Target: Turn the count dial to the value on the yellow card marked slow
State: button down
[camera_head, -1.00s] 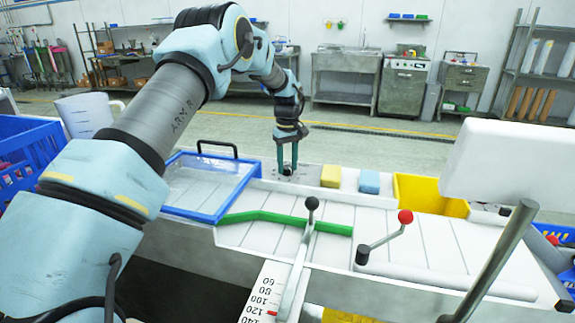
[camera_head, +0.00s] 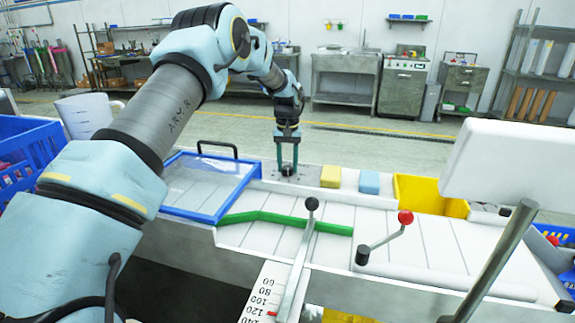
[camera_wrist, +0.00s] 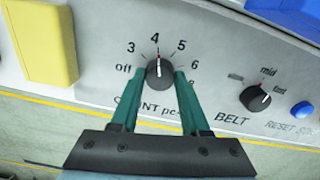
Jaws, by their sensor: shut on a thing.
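The count dial (camera_wrist: 160,74) is a black knob with a pointer line, on the grey panel in the wrist view. Its scale reads off, 3, 4, 5, 6 and 8, and the pointer stands at about 4. My gripper (camera_wrist: 165,78) is shut on this dial, with one green finger on each side. The fingers partly cover the "COUNT" lettering. In the head view my gripper (camera_head: 288,168) reaches down to the dial at the machine's far edge. I cannot make out a yellow card marked slow in either view.
A yellow block (camera_head: 330,176) and a blue block (camera_head: 369,182) stand right of my gripper. A yellow bin (camera_head: 425,195) lies farther right. A red-knobbed lever (camera_head: 405,217) is nearer.

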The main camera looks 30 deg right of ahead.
aim_at(287, 168)
dwell(0.3)
jog(key=shift+c, duration=2)
grip_release()
notch_tip(287, 168, up, 11)
jog(key=b, duration=0.2)
jog(key=shift+f, duration=0.1)
